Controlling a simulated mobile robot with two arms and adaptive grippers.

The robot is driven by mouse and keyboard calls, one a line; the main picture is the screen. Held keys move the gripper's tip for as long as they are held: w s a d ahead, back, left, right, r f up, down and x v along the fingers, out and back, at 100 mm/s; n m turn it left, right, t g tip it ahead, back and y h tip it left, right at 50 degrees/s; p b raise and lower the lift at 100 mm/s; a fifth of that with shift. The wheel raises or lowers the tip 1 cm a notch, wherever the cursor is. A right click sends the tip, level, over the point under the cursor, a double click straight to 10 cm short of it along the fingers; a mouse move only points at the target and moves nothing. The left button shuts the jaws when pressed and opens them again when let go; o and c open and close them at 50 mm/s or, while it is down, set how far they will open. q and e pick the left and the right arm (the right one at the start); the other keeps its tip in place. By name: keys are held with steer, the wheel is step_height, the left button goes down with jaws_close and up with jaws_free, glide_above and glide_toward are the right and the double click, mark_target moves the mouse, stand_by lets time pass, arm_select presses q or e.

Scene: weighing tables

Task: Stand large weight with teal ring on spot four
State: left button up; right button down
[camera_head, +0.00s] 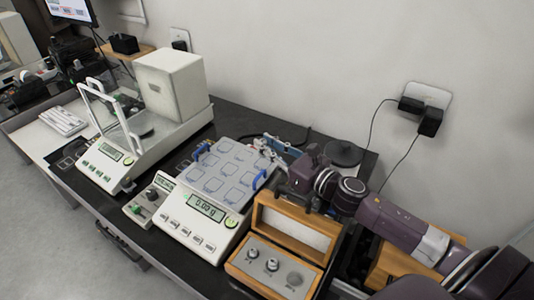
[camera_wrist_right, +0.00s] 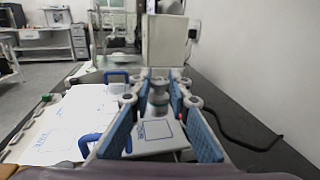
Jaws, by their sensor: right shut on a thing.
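My right gripper (camera_head: 270,145) reaches in from the right, over the back right edge of the tray. In the right wrist view, its blue-padded fingers (camera_wrist_right: 160,100) are closed around a metal weight (camera_wrist_right: 158,94), which looks upright. I cannot make out a ring colour on it. The white tray (camera_head: 210,157) has blue square outlines and blue handles, and lies on the scale. In the wrist view one outlined square (camera_wrist_right: 156,130) shows just below the weight. I cannot tell whether the weight touches the tray, and the spot numbers are unreadable. My left gripper is not in view.
An open wooden weight box (camera_head: 262,217) with small weights stands front right of the scale (camera_head: 190,228). A second balance (camera_head: 103,167) with a tall white housing (camera_head: 172,85) stands to the left. A dark round plate (camera_head: 343,153) and cables lie behind my right arm.

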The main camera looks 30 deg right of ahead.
steer(key=shift+f, duration=1.5)
steer(key=c, duration=2.3)
jaws_free()
steer(key=shift+f, duration=0.2)
steer(key=o, duration=0.5)
steer(key=shift+r, duration=0.1)
